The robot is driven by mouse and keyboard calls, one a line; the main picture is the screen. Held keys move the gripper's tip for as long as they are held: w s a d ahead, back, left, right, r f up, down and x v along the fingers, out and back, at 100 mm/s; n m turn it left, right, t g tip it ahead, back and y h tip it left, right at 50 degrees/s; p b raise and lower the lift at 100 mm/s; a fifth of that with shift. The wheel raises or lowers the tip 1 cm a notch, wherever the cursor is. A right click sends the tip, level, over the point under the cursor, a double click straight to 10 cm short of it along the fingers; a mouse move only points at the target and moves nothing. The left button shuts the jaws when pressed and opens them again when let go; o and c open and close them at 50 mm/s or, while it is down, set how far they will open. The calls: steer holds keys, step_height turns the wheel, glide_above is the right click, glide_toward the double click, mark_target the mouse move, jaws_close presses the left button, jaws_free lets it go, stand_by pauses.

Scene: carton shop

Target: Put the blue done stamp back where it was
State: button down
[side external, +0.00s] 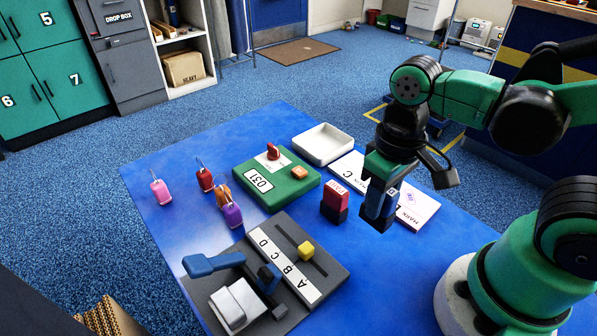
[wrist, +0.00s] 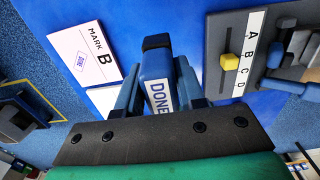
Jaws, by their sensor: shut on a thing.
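The blue done stamp (wrist: 155,68) is in my gripper (side external: 379,206). In the wrist view its white DONE label faces the camera, and its dark end points away between the fingers. In the side view the stamp is mostly hidden by the gripper, at the left edge of the MARK B card (side external: 428,208). I cannot tell whether it touches the table. The MARK B card also shows in the wrist view (wrist: 104,72), with a small blue framed print on it. A red stamp with a black base (side external: 336,198) stands upright just left of my gripper.
A MARK C card (side external: 343,171) and white tray (side external: 323,143) lie behind. A green box labelled 031 (side external: 290,194), several coloured padlocks (side external: 161,190) and a grey A-B-C-D slider device (side external: 332,278) stand left on the blue table (side external: 395,275).

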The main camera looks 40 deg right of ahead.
mark_target(375, 224)
steer(key=shift+f, duration=2.9)
steer(key=c, duration=0.5)
jaws_free()
steer(key=shift+f, duration=0.15)
steer(key=shift+c, duration=0.2)
step_height(375, 224, up, 12)
steer(key=shift+f, duration=0.1)
steer(key=w+d+t, duration=0.3)
steer(key=w+t, duration=0.4)
steer(key=shift+w+d+f, duration=0.15)
steer(key=shift+f, duration=0.2)
